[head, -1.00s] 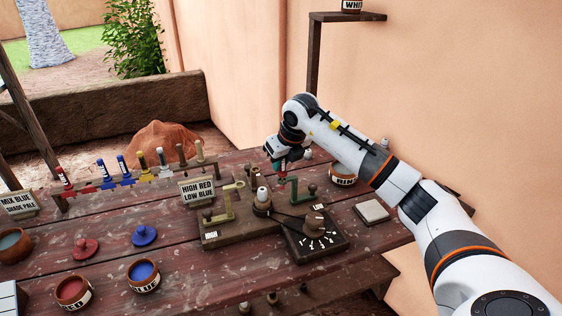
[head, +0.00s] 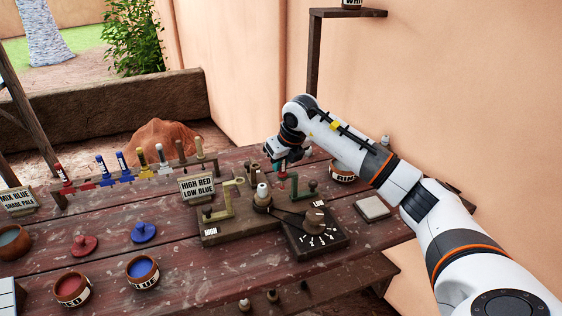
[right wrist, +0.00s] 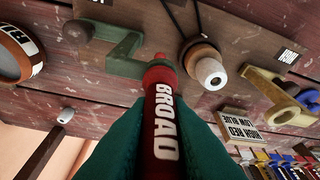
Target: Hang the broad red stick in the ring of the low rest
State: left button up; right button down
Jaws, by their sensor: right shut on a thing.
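My right gripper (head: 282,163) is shut on the broad red stick (right wrist: 163,120), marked BROAD, which lies between its green fingers in the right wrist view. In the head view only a little red of the stick (head: 282,173) shows below the fingers. The low rest (head: 296,190) is the green bracket by the LOW label; it also shows in the right wrist view (right wrist: 112,62). The stick's far end overlaps the ring end of the low rest in the wrist view. I cannot tell whether it sits inside the ring. My left gripper is not in view.
The yellow high rest (head: 226,205) stands left of the low rest. A dial box (head: 318,240) and a pale tile (head: 371,209) are close by. A rack of sticks (head: 130,178) is at the left. Open red (head: 73,290) and blue (head: 143,272) paint pots stand at the front.

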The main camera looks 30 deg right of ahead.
jog(key=c, duration=0.8)
grip_release()
jog(key=shift+r+p, duration=2.7)
jog(key=shift+r, duration=1.05)
